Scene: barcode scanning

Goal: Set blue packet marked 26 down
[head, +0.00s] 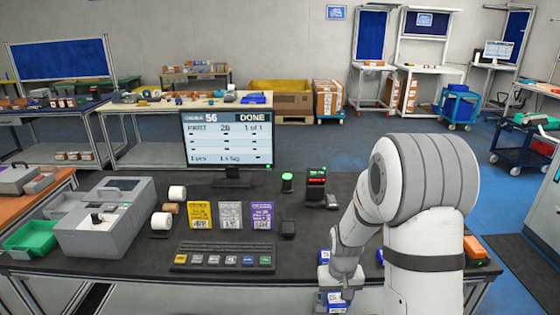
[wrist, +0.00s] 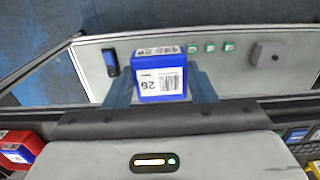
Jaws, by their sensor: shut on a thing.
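The blue packet (wrist: 148,91) has a white label with a barcode and the number 26. It sits between the two grey-blue fingers of my gripper (wrist: 162,86) in the wrist view. In the head view my gripper (head: 334,291) is low at the front edge of the dark bench (head: 330,217), shut on the blue packet (head: 336,306). The packet's far side and what lies directly below it are hidden.
A monitor (head: 228,140) reading DONE stands on the bench. A keypad (head: 223,257), a grey printer (head: 105,220) and three coloured cards stand left of my arm. An orange item (head: 474,247) lies right of it. A red box (wrist: 28,143) shows lower left in the wrist view.

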